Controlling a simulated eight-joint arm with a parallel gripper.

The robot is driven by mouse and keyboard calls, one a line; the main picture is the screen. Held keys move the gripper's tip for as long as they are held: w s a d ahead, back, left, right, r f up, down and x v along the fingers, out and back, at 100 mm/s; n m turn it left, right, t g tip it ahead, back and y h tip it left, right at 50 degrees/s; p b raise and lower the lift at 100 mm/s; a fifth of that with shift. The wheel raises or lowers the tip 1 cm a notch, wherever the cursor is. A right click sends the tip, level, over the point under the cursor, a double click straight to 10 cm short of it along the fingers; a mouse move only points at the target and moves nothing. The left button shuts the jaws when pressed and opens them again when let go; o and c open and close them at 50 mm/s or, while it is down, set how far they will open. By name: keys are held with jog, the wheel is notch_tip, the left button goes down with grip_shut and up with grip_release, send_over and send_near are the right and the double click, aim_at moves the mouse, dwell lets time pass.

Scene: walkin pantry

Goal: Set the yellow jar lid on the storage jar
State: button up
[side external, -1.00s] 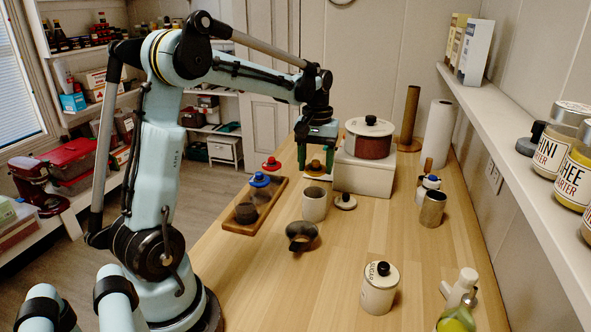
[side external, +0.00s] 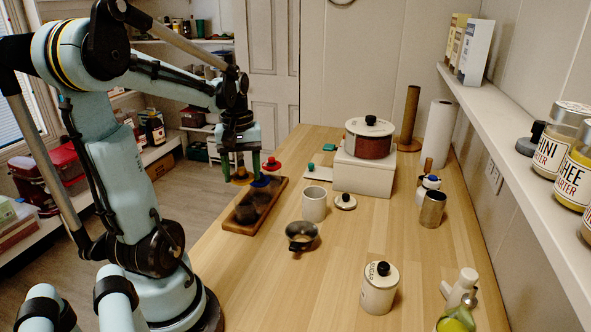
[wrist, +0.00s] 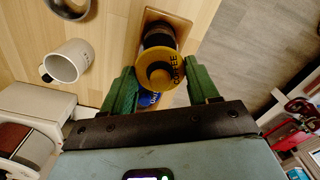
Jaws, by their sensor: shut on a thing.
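The yellow jar lid (side external: 240,179) hangs between the fingers of my gripper (side external: 241,174), which is shut on it. In the wrist view the lid (wrist: 160,70) shows between the green fingers (wrist: 159,66). A wooden tray (side external: 231,225) holds several dark jars in a row. The open storage jar (side external: 246,213) stands at its near end, and the lid is above and behind it, apart from it. In the wrist view the lid partly covers a dark jar (wrist: 158,36). A blue lid (side external: 261,182) and a red lid (side external: 271,163) are farther along the tray.
A pale mug (side external: 314,205) and a dark cup-like ring (side external: 301,236) stand right of the tray. The sugar canister (side external: 379,289) is nearer. The middle front of the counter is clear.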

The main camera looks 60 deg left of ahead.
jog(key=shift+f, duration=2.35)
jog(key=shift+f, duration=0.55)
dwell(0.4)
jog(key=o, duration=1.3)
jog(key=shift+r, duration=3.55)
jog(key=w+d+m+t, duration=0.3)
jog(key=d+m, duration=0.4)
jog(key=d, duration=0.4)
jog(key=w+d+m+t, duration=0.4)
jog(key=d+m, duration=0.3)
jog(key=d, duration=0.5)
jog(key=shift+w+f+m, duration=0.15)
jog(key=shift+w+m, duration=0.15)
jog(key=shift+w, duration=0.05)
